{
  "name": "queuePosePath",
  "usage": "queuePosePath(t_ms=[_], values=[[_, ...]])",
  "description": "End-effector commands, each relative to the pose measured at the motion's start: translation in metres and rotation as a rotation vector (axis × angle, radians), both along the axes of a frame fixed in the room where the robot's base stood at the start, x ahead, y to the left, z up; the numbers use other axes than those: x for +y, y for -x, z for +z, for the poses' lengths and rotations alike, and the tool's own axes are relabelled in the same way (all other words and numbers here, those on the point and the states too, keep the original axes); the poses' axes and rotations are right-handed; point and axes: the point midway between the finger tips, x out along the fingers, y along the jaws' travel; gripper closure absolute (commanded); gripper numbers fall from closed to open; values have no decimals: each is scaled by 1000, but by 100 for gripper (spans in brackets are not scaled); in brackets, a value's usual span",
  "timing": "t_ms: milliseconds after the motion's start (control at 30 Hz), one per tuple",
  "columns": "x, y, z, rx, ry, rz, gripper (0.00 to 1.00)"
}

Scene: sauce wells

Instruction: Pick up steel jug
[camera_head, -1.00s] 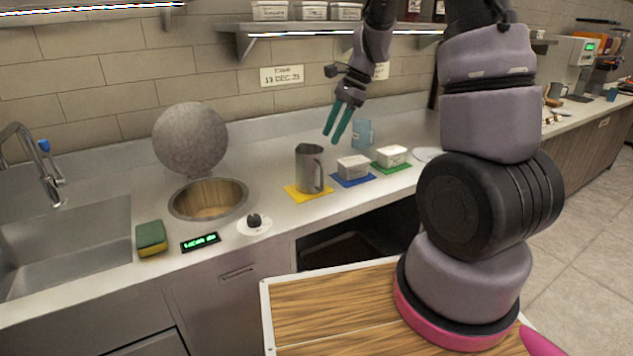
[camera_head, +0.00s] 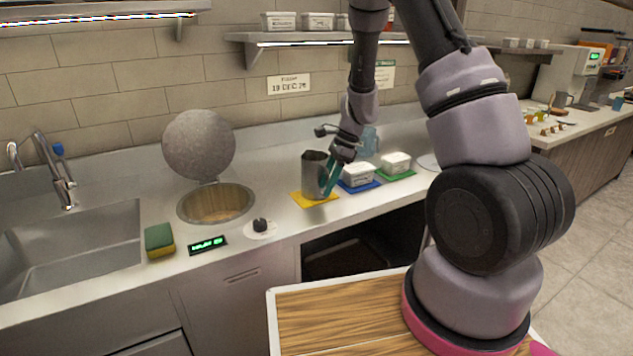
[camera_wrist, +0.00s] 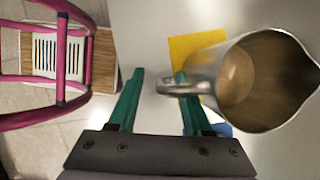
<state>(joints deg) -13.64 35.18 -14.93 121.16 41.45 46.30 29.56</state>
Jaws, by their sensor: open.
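The steel jug (camera_head: 312,174) stands upright on a yellow mat (camera_head: 306,200) on the counter. In the wrist view the jug (camera_wrist: 270,85) is at the right, seen from above into its open mouth. Its handle (camera_wrist: 170,88) points left, and its outer end reaches into the gap between my green fingers. My gripper (camera_head: 328,182) is open at the jug's right, handle side, and hides part of the handle. In the wrist view my gripper (camera_wrist: 159,73) has its fingers apart; the right finger overlaps the handle, and I cannot tell whether they touch.
White tubs stand on a blue mat (camera_head: 362,187) and a green mat (camera_head: 397,175) to the right. A blue translucent jug (camera_head: 370,141) is behind. A round well (camera_head: 215,203) with a raised lid, a knob (camera_head: 260,226) and a sponge (camera_head: 159,240) are left.

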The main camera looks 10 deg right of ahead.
Motion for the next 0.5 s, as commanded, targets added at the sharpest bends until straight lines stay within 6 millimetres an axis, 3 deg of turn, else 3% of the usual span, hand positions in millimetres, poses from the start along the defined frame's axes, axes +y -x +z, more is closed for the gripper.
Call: queuePosePath(t_ms=[200,433,500], values=[[9,1,-22,1,0,-1,51],[10,1,-23,0,0,-1,51],[9,1,-22,0,0,-1,78]])
